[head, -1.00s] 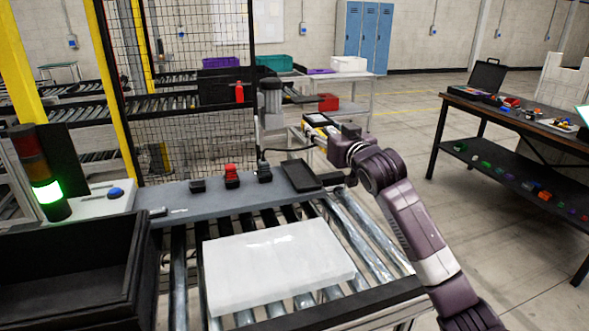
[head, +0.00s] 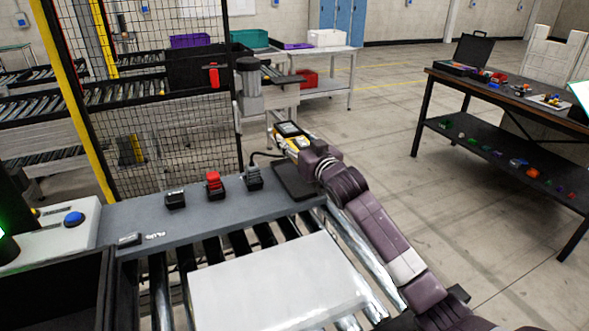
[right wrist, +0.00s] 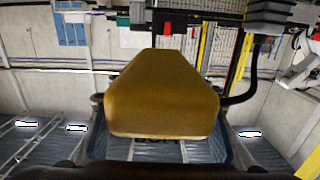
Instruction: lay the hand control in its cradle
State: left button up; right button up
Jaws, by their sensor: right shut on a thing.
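The hand control (head: 289,131), a yellow unit with a dark screen, is held above the right end of the grey shelf. It also fills the middle of the right wrist view (right wrist: 165,95) as a plain yellow body. My right gripper (head: 300,145) is shut on it; the fingers are mostly hidden. A flat black tray (head: 290,186), which looks like the cradle, lies on the shelf below and is partly hidden by my right arm. It looks empty where it shows. The hand control is apart from it. My left gripper is not in view.
The grey shelf (head: 140,217) carries a red button block (head: 214,184), dark blocks and a cable beside the tray. A grey post (head: 249,90) stands close behind. A white box (head: 275,283) lies on the rollers in front. A mesh fence (head: 180,130) stands behind left.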

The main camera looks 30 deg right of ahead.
send_over(295, 180)
notch_tip(295, 180, down, 6)
jog(key=shift+w+r, duration=0.1)
jog(key=shift+r, duration=0.1)
notch_tip(295, 180, down, 3)
jog(key=shift+f+p, duration=0.15)
jog(key=shift+p, duration=0.25)
jog(key=shift+f, duration=0.55)
jog(key=o, duration=1)
jog(key=shift+f, duration=0.15)
jog(key=o, duration=0.5)
jog(key=shift+c, duration=0.2)
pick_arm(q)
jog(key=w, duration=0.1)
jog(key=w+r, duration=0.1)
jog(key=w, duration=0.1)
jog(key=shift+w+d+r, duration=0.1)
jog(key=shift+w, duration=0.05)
